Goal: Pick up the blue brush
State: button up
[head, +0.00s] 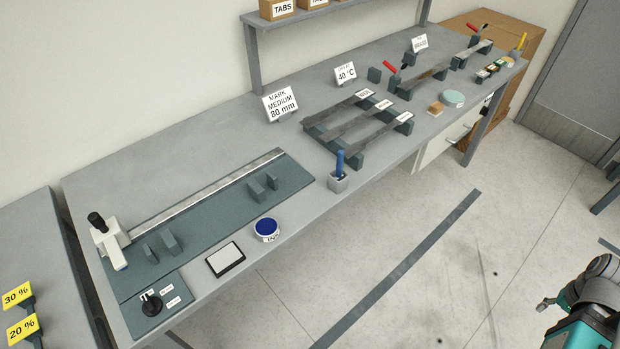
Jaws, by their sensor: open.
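The blue brush (340,162) stands upright in a small grey holder (338,185) near the front edge of the grey workbench (225,112). Its blue handle points up; its lower end is hidden inside the holder. Part of my own teal and grey arm shows at the bottom right, over the floor and well apart from the bench.
A rack of grey strips (358,122) lies just behind the brush. A round blue ink pad (266,226) and a framed white pad (225,259) sit to its left. A ruler fixture (210,200) fills the left bench. Open floor (400,230) lies in front.

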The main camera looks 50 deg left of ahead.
aim_at(339, 176)
jog(key=k, duration=1.45)
jog(key=u, duration=1.2)
jog(key=i, duration=1)
jog(key=z, duration=0.05)
